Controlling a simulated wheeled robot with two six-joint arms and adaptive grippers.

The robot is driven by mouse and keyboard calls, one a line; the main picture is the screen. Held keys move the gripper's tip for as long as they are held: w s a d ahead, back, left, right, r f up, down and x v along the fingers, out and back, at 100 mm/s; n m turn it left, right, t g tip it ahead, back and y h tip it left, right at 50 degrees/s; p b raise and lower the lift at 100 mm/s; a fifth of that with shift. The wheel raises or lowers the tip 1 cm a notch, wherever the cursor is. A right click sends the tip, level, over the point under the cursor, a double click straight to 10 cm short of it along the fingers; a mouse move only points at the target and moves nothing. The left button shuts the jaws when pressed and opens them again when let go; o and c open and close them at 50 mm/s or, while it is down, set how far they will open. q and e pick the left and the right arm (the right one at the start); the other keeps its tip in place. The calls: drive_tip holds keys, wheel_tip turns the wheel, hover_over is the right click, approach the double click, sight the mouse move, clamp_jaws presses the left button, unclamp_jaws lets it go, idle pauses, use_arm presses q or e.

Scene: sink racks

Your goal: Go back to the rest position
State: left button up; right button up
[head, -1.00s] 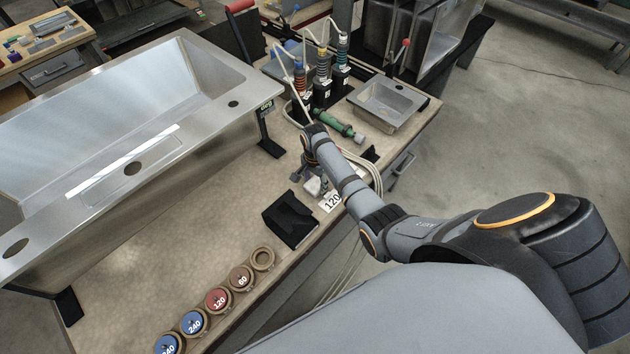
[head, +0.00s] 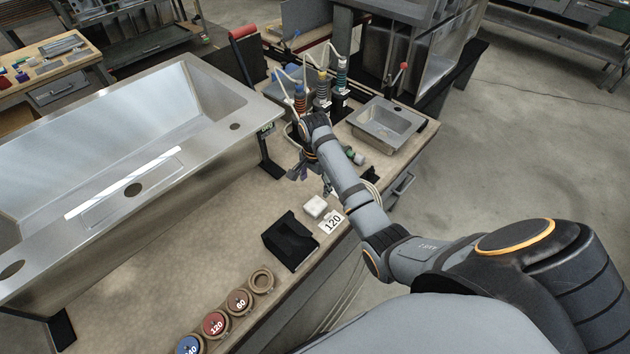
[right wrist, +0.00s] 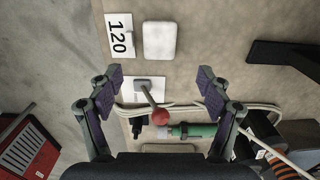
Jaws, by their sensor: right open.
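My right gripper (head: 311,178) is raised over the workbench (head: 175,250), between the large steel sink and the small steel basin. In the right wrist view its two fingers (right wrist: 161,92) are spread wide with nothing between them. Below them lie a white block (right wrist: 160,41), a card marked 120 (right wrist: 120,36), a red-knobbed lever (right wrist: 153,106) and a green tool (right wrist: 190,131). In the head view the arm partly hides the green tool. My left gripper is not in view.
The large steel sink (head: 215,95) stands at the left. A black holder (head: 290,241) and a row of numbered discs (head: 215,323) line the front edge. Upright tools (head: 322,92) with hoses and the small basin (head: 385,123) stand behind the arm.

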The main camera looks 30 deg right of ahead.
drive_tip(key=shift+r, duration=0.75)
drive_tip(key=shift+f, duration=0.1)
